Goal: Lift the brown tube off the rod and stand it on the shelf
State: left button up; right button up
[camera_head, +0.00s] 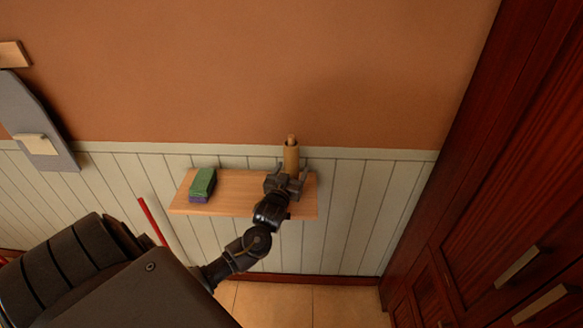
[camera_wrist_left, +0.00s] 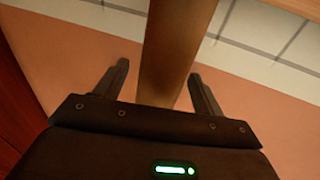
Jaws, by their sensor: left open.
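The brown tube (camera_head: 291,158) stands upright at the right part of the wooden shelf (camera_head: 235,190), close to the wall. The tip of the rod (camera_head: 291,138) pokes out of its top, so the tube is around the rod. My left gripper (camera_head: 288,174) is open at the tube, with one finger on each side. In the left wrist view the tube (camera_wrist_left: 178,40) passes between the two open fingers (camera_wrist_left: 158,72), with gaps visible beside it. The tube's lower end is hidden behind my gripper in the head view. My right gripper is not in view.
A green and purple block (camera_head: 202,185) sits on the left part of the shelf. The shelf's middle is bare. A red bar (camera_head: 152,220) stands left of the shelf. Dark red cabinets (camera_head: 500,200) fill the right side.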

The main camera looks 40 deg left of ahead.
pick_arm(q)
jog(key=shift+x, duration=1.05)
jog(key=c, duration=1)
jog(key=shift+c, duration=0.2)
notch_tip(320, 180, up, 28)
jog(key=b, duration=0.4)
jog(key=shift+b, duration=0.3)
jog(key=shift+f, duration=0.1)
